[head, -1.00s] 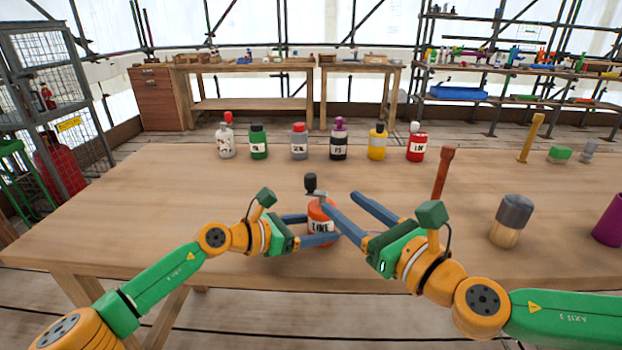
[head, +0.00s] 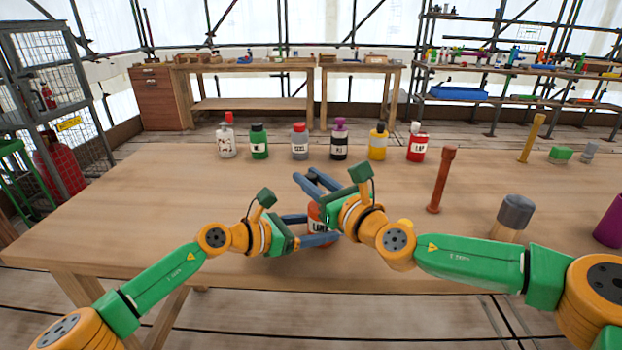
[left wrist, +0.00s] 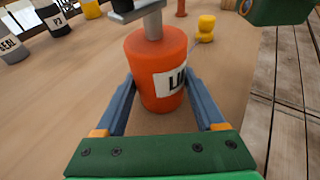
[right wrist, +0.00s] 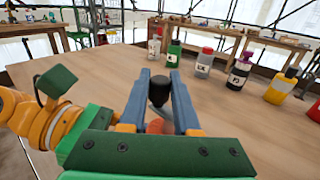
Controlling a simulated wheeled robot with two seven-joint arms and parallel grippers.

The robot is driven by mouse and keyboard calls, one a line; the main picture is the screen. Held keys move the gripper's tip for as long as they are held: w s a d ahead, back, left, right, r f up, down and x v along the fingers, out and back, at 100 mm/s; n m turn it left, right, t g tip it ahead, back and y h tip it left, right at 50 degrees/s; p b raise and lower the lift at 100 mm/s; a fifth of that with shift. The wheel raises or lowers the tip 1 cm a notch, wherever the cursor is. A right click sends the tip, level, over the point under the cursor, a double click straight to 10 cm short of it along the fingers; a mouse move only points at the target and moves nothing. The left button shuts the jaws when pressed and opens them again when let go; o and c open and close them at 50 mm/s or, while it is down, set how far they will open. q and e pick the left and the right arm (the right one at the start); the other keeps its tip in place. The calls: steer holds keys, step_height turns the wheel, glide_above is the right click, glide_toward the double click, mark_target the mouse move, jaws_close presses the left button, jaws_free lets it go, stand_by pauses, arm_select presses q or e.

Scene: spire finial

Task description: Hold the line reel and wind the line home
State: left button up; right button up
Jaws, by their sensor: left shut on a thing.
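The line reel (head: 316,216), an orange drum with a white label, stands upright on the table, partly hidden by my grippers in the head view. My left gripper (head: 318,230) is shut on its sides; the left wrist view shows the reel (left wrist: 155,62) between both fingers. A grey post and crank arm (left wrist: 122,12) rise from its top. My right gripper (head: 308,180) is over the reel. In the right wrist view the crank's black knob (right wrist: 158,90) is between its fairly close fingers. Whether they press on it I cannot tell.
A row of labelled bottles (head: 300,142) stands farther back. Right of my grippers are a brown upright peg (head: 441,180), a grey-topped wooden cylinder (head: 514,215) and a purple cup (head: 609,230). The table's left part is clear.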

jaws_close()
steer(key=shift+m+h, duration=0.3)
steer(key=shift+h, duration=0.1)
steer(key=m+t+h, duration=0.1)
steer(key=m+h, duration=0.1)
steer(key=m+t+h, duration=0.1)
steer(key=h, duration=0.2)
steer(key=shift+w+m+t, duration=0.4)
steer(key=shift+w+d+m+t+h, duration=0.15)
steer(key=shift+m+h, duration=0.45)
steer(key=shift+h, duration=0.45)
steer(key=shift+w+d+m+t+h, duration=0.15)
steer(key=shift+m+h, duration=0.45)
steer(key=shift+h, duration=0.45)
steer(key=shift+s, duration=0.1)
steer(key=o, duration=0.8)
jaws_free()
